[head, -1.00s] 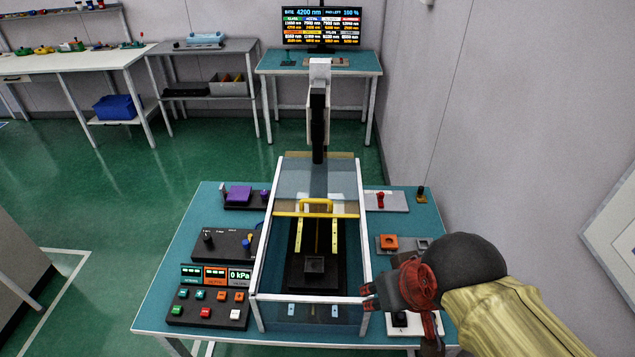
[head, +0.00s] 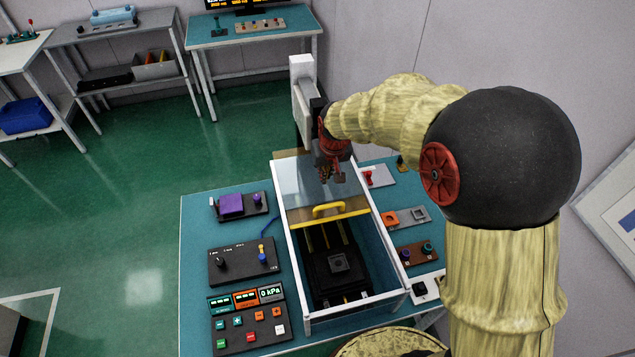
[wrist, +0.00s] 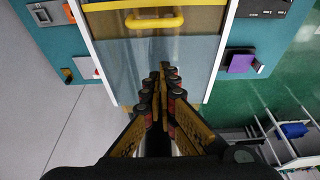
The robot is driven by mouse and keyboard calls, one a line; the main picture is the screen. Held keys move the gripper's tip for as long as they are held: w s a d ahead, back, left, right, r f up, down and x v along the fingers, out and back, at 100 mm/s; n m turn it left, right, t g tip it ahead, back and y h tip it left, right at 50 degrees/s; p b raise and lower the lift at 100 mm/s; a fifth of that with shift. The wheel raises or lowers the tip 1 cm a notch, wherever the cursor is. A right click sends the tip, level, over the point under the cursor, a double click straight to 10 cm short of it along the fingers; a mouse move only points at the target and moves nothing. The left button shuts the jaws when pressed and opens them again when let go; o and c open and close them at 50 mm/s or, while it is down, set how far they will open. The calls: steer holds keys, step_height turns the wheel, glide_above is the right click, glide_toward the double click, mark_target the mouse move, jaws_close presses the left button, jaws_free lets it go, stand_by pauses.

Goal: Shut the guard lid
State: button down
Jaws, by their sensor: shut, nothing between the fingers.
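The guard lid (head: 306,192) is a clear sliding panel with a yellow handle (head: 328,210) on its front edge. It covers the back part of the white-framed box, and the front part is open from above, showing a black stage (head: 338,263) inside. In the wrist view the lid (wrist: 150,55) and its yellow handle (wrist: 154,20) lie ahead of my fingers. My gripper (head: 332,176) is above the back part of the lid, behind the handle and apart from it. Its fingers (wrist: 160,80) are together and empty.
A control panel (head: 250,328) with several buttons, a knob box (head: 243,261) and a purple block (head: 230,205) stand left of the box. Fixtures with an orange part (head: 390,218) stand on the right. A white and black column (head: 304,92) rises behind the box, close to my gripper.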

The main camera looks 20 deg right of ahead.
steer(key=x, duration=0.6)
steer(key=w+x, duration=0.1)
steer(key=x, duration=0.2)
steer(key=shift+d+f, duration=0.1)
steer(key=shift+d, duration=0.05)
steer(key=s, duration=0.3)
steer(key=shift+f+p, duration=0.1)
steer(key=shift+p, duration=0.2)
steer(key=shift+s+f, duration=0.2)
steer(key=shift+s, duration=0.15)
steer(key=shift+s, duration=0.15)
